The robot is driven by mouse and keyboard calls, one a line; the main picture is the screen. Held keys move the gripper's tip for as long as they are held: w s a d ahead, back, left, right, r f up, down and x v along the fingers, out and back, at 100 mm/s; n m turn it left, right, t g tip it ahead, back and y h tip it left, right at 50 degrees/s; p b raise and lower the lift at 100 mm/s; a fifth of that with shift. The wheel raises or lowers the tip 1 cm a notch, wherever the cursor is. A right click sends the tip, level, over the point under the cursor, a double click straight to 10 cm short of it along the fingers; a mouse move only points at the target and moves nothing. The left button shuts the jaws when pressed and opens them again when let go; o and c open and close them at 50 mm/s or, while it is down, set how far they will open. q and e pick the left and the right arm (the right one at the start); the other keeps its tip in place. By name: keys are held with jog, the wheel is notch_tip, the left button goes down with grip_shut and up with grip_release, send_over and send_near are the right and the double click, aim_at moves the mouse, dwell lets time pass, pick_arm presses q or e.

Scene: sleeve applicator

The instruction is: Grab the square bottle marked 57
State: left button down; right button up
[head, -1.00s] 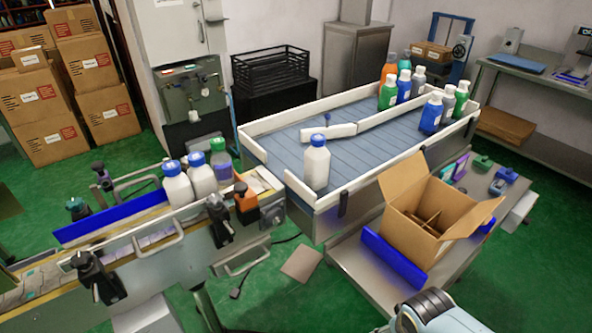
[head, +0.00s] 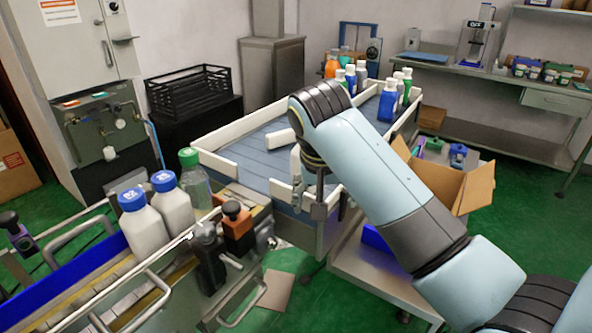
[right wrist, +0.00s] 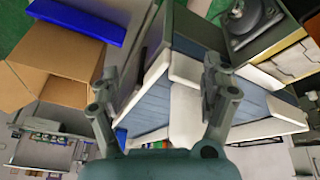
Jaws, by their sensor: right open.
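No number 57 is legible. Two white bottles with blue caps, a nearer one (head: 143,222) and a farther one (head: 174,204), stand on the left line in the head view; their cap marks are too small to read surely. A clear bottle with a green cap (head: 194,180) stands beside them. A white sliver (head: 295,164) shows beside my right arm at the blue table's near end, where a white bottle stood; the arm hides most of that spot. My right gripper (head: 318,204) is over this end, fingers apart; it also shows in the right wrist view (right wrist: 164,100). No grasped bottle is distinguishable.
The blue-decked table has white rails (head: 213,165). Several coloured bottles (head: 387,102) stand at its far end. An open carton (head: 470,182) is right of my right arm. Black-knobbed fixtures (head: 208,248) edge the left line.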

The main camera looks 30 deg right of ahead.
jog(key=w+r+m, duration=0.2)
jog(key=w+r, duration=0.1)
jog(key=r, duration=0.1)
jog(key=w+d+r+m, duration=0.1)
jog(key=w+r, duration=0.2)
jog(key=w, duration=0.1)
jog(key=w+r+m, duration=0.2)
jog(key=w+r, duration=0.2)
jog(key=shift+d+r+m+g+h, duration=0.2)
jog(key=shift+r+m+g+h, duration=0.1)
jog(key=shift+r+h, duration=0.1)
jog(key=shift+w+d, duration=0.1)
jog(key=shift+w, duration=0.05)
jog(key=x, duration=1)
jog(key=shift+d+f, duration=0.1)
jog(key=shift+d, duration=0.05)
jog(key=c, duration=1.5)
jog(key=shift+c, duration=0.4)
